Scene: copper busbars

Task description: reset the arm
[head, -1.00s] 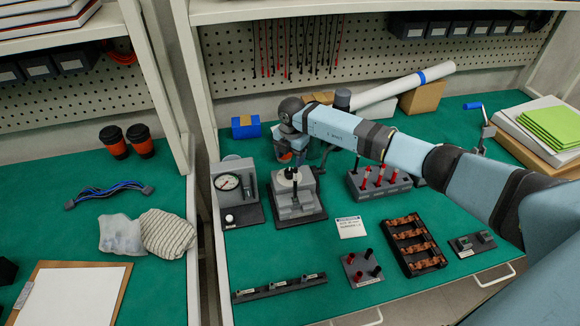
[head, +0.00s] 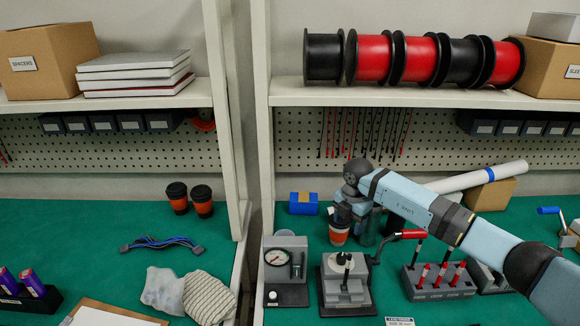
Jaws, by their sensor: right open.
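My right arm reaches in from the right edge across the green bench, with its elbow and wrist bent. My right gripper (head: 346,221) points down at the back of the bench, behind the grey press-like fixture (head: 345,285). It is open; its fingertips are hard to make out against the dark shapes there. An orange and black cup (head: 339,232) shows right at the gripper, and I cannot tell whether they touch. My left gripper is out of view.
A gauge box (head: 286,268) stands left of the fixture. A rack of red-handled tools (head: 438,282) stands right of it, below my forearm. A white tube (head: 470,178) lies behind my arm. A shelf with cable spools (head: 375,57) overhangs the bench.

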